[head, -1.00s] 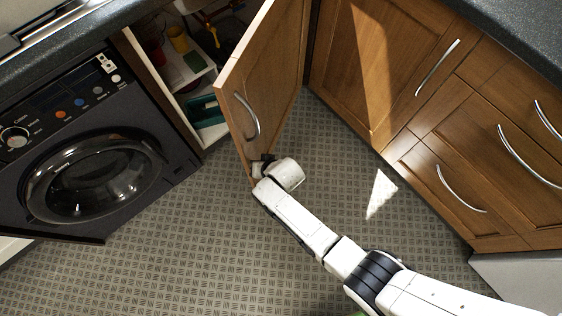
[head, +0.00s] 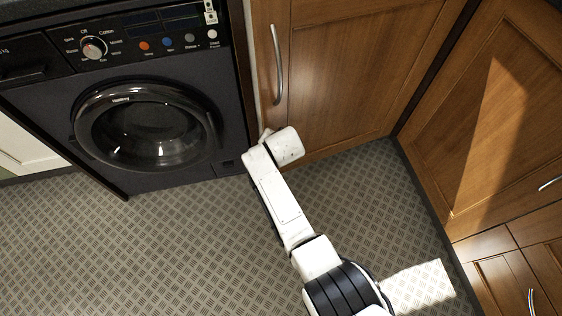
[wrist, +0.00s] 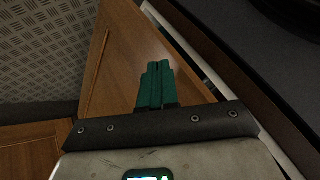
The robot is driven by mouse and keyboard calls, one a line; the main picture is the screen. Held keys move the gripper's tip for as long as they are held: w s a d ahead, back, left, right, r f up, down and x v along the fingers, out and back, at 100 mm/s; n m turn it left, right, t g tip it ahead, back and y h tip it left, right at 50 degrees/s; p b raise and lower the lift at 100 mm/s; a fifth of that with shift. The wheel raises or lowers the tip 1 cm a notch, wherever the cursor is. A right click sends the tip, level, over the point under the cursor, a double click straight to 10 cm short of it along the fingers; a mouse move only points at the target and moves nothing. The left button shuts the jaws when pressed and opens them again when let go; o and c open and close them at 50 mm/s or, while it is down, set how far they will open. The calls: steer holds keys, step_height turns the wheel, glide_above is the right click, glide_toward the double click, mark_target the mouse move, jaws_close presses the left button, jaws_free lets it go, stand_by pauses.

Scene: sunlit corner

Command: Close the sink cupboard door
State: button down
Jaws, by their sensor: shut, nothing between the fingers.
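The sink cupboard door (head: 345,75) is brown wood with a curved metal handle (head: 278,65). In the head view it stands at or close to its frame, beside the washing machine, and the cupboard's inside does not show. In the wrist view the door (wrist: 125,65) lies under my fingers, with a pale strip along its edge, so I cannot tell if it is fully flush. My gripper (wrist: 158,66) has green fingers that are together and empty, against or just off the door face. In the head view my wrist hides the fingers, low on the door below the handle.
The dark washing machine (head: 150,125) stands directly left of the door. Wooden cupboards (head: 480,120) and drawers (head: 500,265) stand at the right. The patterned floor (head: 120,255) is clear, with a sunlit patch (head: 420,285).

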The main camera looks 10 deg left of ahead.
steer(key=shift+w+a+m+b, duration=0.15)
steer(key=shift+w+a+b, duration=0.4)
steer(key=shift+w+b, duration=0.25)
steer(key=shift+w+a+m+b, duration=0.15)
steer(key=shift+w+a+b, duration=0.35)
steer(key=shift+w+b, duration=0.25)
steer(key=shift+r, duration=0.1)
